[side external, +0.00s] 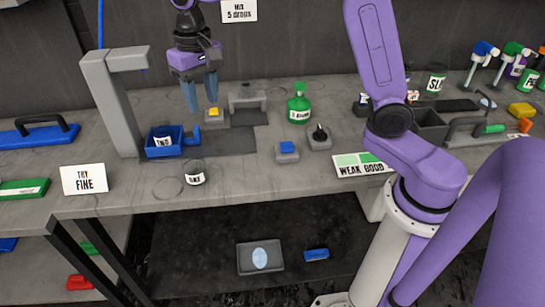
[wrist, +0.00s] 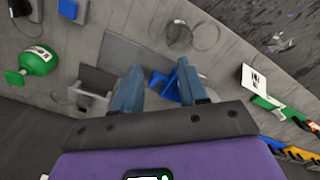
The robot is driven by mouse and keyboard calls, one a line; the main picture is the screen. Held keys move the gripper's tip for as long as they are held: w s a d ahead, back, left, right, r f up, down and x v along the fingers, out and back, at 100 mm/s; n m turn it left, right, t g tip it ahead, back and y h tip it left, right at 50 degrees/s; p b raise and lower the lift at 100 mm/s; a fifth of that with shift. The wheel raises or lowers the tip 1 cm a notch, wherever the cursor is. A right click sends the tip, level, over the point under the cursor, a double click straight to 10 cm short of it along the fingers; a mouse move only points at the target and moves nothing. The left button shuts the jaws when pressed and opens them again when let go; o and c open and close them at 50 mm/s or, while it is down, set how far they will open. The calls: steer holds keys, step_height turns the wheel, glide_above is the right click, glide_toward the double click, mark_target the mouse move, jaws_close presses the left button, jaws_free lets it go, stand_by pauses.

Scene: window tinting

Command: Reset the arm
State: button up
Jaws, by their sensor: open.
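My gripper (side external: 201,95) is open and empty, with its two blue fingers pointing down above the back of the workbench. It hangs above a small block with a yellow top (side external: 214,116) and just behind the blue tray (side external: 160,151), touching neither. In the wrist view the two blue fingertips (wrist: 158,85) are spread apart with nothing held between them. The blue tray also shows in the wrist view (wrist: 166,94), partly hidden by a finger.
A grey post with an overhanging arm (side external: 108,100) stands left of the tray. A green bottle (side external: 299,104), a blue-topped block (side external: 287,152) and a labelled cup (side external: 195,175) stand nearby. A "TRY FINE" sign (side external: 84,180) is at front left.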

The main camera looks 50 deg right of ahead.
steer(key=s+d+f+n, duration=0.1)
steer(key=s+d+n, duration=0.2)
steer(key=s, duration=0.7)
steer(key=s+d+f+n, duration=0.2)
steer(key=s+n, duration=0.4)
steer(key=s, duration=0.4)
steer(key=s+d+f+n, duration=0.2)
steer(key=s+d+n, duration=0.2)
steer(key=s, duration=0.6)
steer(key=shift+f+n, duration=0.15)
steer(key=shift+n, duration=0.35)
